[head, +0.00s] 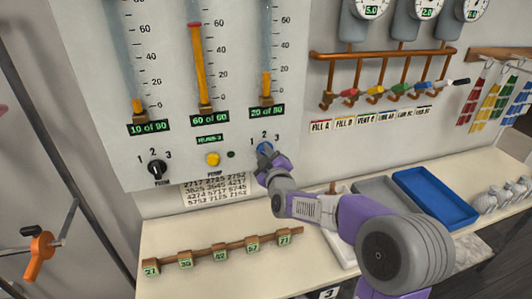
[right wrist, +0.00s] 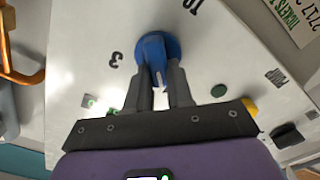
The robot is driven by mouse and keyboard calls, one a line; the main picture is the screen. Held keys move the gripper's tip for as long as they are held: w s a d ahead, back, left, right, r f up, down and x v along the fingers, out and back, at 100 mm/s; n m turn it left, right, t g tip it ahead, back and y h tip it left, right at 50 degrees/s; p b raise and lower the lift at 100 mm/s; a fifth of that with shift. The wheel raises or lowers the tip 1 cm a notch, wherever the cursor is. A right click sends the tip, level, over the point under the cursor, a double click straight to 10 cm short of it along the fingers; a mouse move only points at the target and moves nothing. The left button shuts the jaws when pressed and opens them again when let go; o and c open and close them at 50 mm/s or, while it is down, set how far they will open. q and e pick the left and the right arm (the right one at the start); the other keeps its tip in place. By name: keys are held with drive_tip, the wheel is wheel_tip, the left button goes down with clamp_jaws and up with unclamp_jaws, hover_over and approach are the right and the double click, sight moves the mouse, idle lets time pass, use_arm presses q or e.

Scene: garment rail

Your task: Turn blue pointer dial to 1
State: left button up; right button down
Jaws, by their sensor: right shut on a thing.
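The blue pointer dial (head: 266,147) is on the white panel, below the right-hand gauge tube, with the marks 1, 2 and 3 around its top. My right gripper (head: 263,155) is at the dial and hides much of it in the head view. In the right wrist view the blue dial (right wrist: 157,46) sits between the two dark fingers of my right gripper (right wrist: 157,88), which are shut on its raised pointer bar. A 3 is printed to its left there. I cannot clearly tell which number the pointer faces. My left gripper is not in view.
A black dial (head: 157,169) and a yellow button (head: 212,159) are to the left on the same panel. A rail of coloured valves (head: 375,96) is at the right. A blue tray (head: 436,197) and a grey tray (head: 385,190) stand on the shelf below.

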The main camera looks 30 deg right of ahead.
drive_tip(key=shift+n, duration=0.6)
drive_tip(key=shift+f, duration=0.1)
drive_tip(key=c, duration=1)
unclamp_jaws()
drive_tip(key=shift+s+a, duration=0.1)
drive_tip(key=shift+s, duration=0.05)
drive_tip(key=v, duration=0.7)
drive_tip(key=shift+p, duration=0.3)
drive_tip(key=shift+s, duration=0.15)
